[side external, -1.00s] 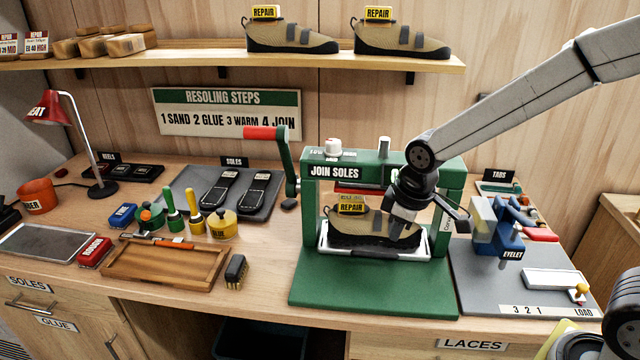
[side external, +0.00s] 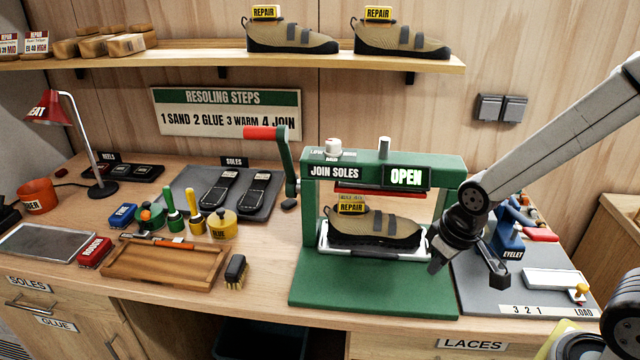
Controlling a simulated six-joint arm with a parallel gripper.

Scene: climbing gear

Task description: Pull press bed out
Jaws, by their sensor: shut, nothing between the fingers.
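The green press (side external: 309,205) stands on the bench with a "JOIN SOLES" sign and a lit "OPEN" display. Its press bed (side external: 340,247), a white-edged tray, lies between the posts under the raised red bar (side external: 385,191). A tan climbing shoe (side external: 375,225) with a dark sole and a yellow "REPAIR" tag rests on the bed. My gripper (side external: 468,272) is at the bed's right end, in front of the right post. It is shut with nothing in it. It hides the bed's right end, and I cannot tell whether it touches the bed.
The green base plate (side external: 370,290) is bare in front of the bed. The blue eyelet tool (side external: 510,238) stands close right of my gripper. A red-handled crank (side external: 280,145) is on the press's left. A wooden tray (side external: 165,265) and brush (side external: 236,270) lie further left.

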